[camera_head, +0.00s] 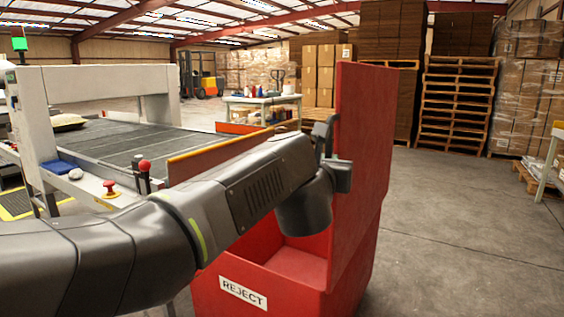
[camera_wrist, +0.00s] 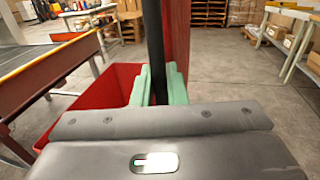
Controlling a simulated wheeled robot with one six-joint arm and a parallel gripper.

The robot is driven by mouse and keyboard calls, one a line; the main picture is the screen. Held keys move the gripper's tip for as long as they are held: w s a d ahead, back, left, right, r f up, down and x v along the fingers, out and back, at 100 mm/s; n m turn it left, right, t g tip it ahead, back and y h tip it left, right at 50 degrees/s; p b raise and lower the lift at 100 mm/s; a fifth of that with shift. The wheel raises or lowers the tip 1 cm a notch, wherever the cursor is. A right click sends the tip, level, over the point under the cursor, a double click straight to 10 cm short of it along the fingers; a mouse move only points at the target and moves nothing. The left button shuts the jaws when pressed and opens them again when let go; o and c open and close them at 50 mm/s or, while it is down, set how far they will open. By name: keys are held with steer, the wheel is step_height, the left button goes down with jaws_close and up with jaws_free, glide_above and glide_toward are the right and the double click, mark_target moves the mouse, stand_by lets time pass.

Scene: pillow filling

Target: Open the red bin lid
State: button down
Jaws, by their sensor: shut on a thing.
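The red bin (camera_head: 258,286) stands in front of me with a REJECT label on its front. Its red lid (camera_head: 362,150) stands upright on the bin's right side, and the inside of the bin shows. In the wrist view the lid (camera_wrist: 177,35) is a red upright strip beyond the fingers. My gripper (camera_wrist: 158,88) has green fingers closed around a black bar-like handle (camera_wrist: 152,38) beside the lid. In the head view my wrist covers part of the bin opening and hides the fingertips.
A conveyor (camera_head: 130,143) with an orange side rail runs to the left of the bin. A table with bottles (camera_head: 262,98) stands behind. Pallets (camera_head: 455,100) and wrapped boxes are at the back right. The concrete floor to the right is clear.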

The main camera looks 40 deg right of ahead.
steer(key=c, duration=1.5)
jaws_free()
steer(key=shift+d, duration=0.1)
steer(key=shift+c, duration=0.2)
steer(key=p+v, duration=0.2)
steer(key=v, duration=1.2)
steer(key=shift+p, duration=0.4)
steer(key=shift+d, duration=0.1)
steer(key=b+x, duration=0.2)
steer(key=x, duration=1.1)
steer(key=shift+w+d+b, duration=0.25)
steer(key=shift+w+b, duration=0.1)
steer(key=shift+b, duration=0.05)
